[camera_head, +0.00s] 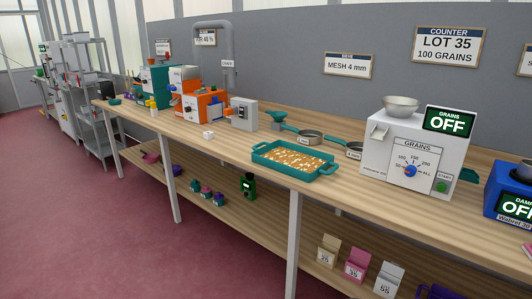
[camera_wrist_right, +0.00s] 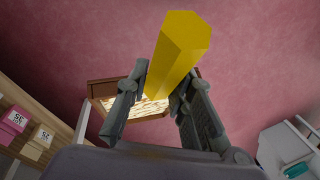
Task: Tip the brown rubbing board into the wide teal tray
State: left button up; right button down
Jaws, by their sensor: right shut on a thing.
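The wide teal tray (camera_head: 283,171) stands on the wooden bench in the head view, with pale and brown grains spread over its bottom. The brown rubbing board (camera_wrist_right: 102,88) shows in the right wrist view, with wood rims and pale grains on it, in the air over the red floor. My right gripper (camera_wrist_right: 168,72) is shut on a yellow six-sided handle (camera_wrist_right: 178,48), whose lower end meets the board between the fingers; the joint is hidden. Neither gripper nor the board shows in the head view.
Two round sieves (camera_head: 311,137) lie behind the tray. A white grain counter (camera_head: 415,150) stands to its right and a grey box (camera_head: 244,114) to its left. The bench in front of the counter is clear. Packets (camera_head: 328,250) stand on the lower shelf.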

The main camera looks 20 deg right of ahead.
aim_at(305, 164)
jog(key=i+j+u, duration=0.3)
jog(key=i+u, duration=0.15)
jog(key=i, duration=0.2)
jog(key=i+j+u, duration=0.1)
jog(key=i+u, duration=0.3)
jog(key=i, duration=0.25)
jog(key=i+j+z, duration=0.1)
jog(key=i+z, duration=0.2)
jog(key=i, duration=0.15)
jog(key=i+j+z, duration=0.3)
jog(key=i, duration=0.15)
jog(key=i+j+z, duration=0.25)
jog(key=i, duration=0.15)
jog(key=i+j+z, duration=0.9)
jog(key=j+z, duration=0.2)
